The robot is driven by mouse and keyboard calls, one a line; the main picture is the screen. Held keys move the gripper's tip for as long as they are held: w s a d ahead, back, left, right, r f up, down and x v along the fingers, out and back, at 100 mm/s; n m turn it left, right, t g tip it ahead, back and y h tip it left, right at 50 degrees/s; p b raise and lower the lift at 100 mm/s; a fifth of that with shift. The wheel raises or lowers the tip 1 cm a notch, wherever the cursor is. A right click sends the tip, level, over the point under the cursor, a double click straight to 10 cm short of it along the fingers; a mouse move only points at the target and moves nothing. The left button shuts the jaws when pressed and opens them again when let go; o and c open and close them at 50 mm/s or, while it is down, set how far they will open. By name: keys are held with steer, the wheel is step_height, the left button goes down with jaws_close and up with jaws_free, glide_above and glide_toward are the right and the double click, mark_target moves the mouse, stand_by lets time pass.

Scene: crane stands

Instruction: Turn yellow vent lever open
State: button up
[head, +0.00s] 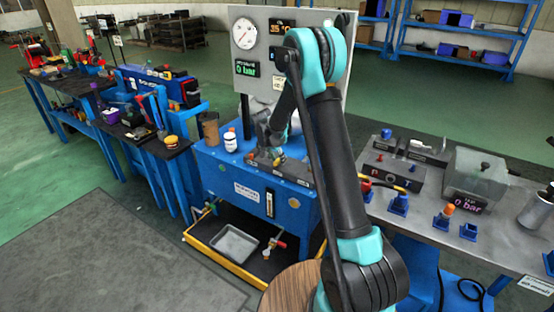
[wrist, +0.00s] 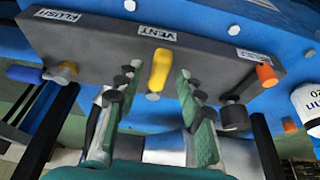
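The yellow vent lever (wrist: 159,70) is on a dark grey valve block (wrist: 90,42) in the wrist view, below a white VENT label (wrist: 158,34). It lies nearly straight up and down in the picture, tilted slightly right. My gripper (wrist: 157,82) is open, with one green-padded finger on each side of the lever and gaps on both sides. I cannot tell how deep the fingertips reach. In the head view my gripper (head: 268,140) is over the block on the blue tank; a small yellow spot there may be the lever.
A blue lever (wrist: 25,74) is left on the block and an orange one (wrist: 266,75) right. A white bottle (head: 230,141) stands on the blue tank (head: 225,168) near my gripper. The gauge panel (head: 245,28) rises behind. A grey bench (head: 420,215) stands at right.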

steer(key=v, duration=1.2)
steer(key=shift+d, duration=0.1)
steer(key=s+d+f+n+y, duration=0.1)
steer(key=s+d, duration=0.4)
steer(key=s, duration=0.7)
steer(key=s+d+f+n+y, duration=0.1)
steer(key=s+d+n, duration=0.3)
steer(key=s, duration=0.8)
steer(key=s+d+f+n, duration=0.1)
steer(key=s+d, duration=0.5)
steer(key=s, duration=0.6)
steer(key=shift+f+n+t+y, duration=0.3)
steer(key=shift+n+y, duration=0.1)
steer(key=shift+n, duration=0.3)
